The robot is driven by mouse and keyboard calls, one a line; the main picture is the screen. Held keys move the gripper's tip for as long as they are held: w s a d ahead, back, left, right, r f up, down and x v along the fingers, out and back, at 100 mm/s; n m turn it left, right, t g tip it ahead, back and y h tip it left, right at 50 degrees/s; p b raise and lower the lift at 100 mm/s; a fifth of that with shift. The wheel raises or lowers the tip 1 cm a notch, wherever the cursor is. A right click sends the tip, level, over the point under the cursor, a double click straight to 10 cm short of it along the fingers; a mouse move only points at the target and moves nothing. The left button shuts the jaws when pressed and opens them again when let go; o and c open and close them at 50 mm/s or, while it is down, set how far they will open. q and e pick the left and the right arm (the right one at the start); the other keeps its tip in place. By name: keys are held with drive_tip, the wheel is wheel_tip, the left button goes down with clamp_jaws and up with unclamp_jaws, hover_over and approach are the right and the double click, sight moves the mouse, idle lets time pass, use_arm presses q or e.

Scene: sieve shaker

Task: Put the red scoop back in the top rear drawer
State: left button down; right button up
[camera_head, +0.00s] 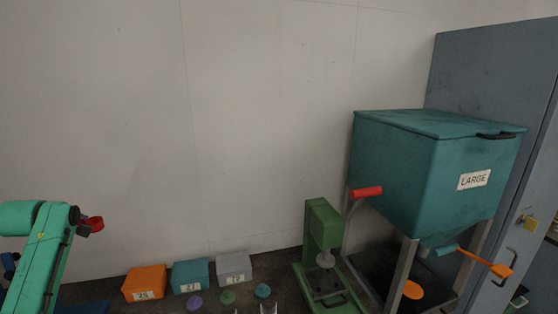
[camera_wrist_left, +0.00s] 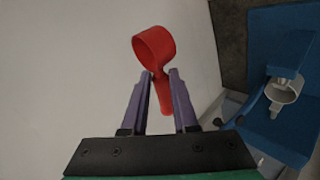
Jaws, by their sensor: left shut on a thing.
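The red scoop (camera_wrist_left: 154,46) has a round cup and a short handle. My left gripper (camera_wrist_left: 162,76) is shut on its handle, and the cup sticks out beyond the fingertips. In the head view the red scoop (camera_head: 93,223) shows small at the far left, at the end of my green left arm, in front of the pale wall and above bench level. I cannot make out a top rear drawer in either view.
Orange (camera_head: 145,281), teal (camera_head: 190,273) and grey (camera_head: 234,266) labelled boxes stand along the wall. A green press (camera_head: 323,230) and a large teal hopper (camera_head: 400,165) stand to the right. A blue machine (camera_wrist_left: 277,60) shows in the wrist view.

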use_arm(q)
wheel_tip(320, 180, up, 8)
drive_tip(key=n+y, duration=0.2)
drive_tip(key=s+d+f+m+t+h, duration=0.1)
drive_tip(key=s+d+f+m+h, duration=0.2)
drive_tip(key=d+f, duration=0.85)
drive_tip(key=s+d+f+m+h, duration=0.2)
drive_tip(key=d+f+m, duration=0.1)
drive_tip(key=d+f, duration=0.9)
drive_tip(key=s+d+f+h, duration=0.1)
drive_tip(key=s+d+f, duration=0.3)
drive_tip(key=s+d, duration=1.25)
wheel_tip(320, 180, down, 6)
drive_tip(key=s+b, duration=0.1)
drive_tip(key=b, duration=0.5)
drive_tip(key=shift+s+m, duration=0.15)
drive_tip(key=shift+m, duration=0.25)
drive_tip(key=shift+a, duration=0.15)
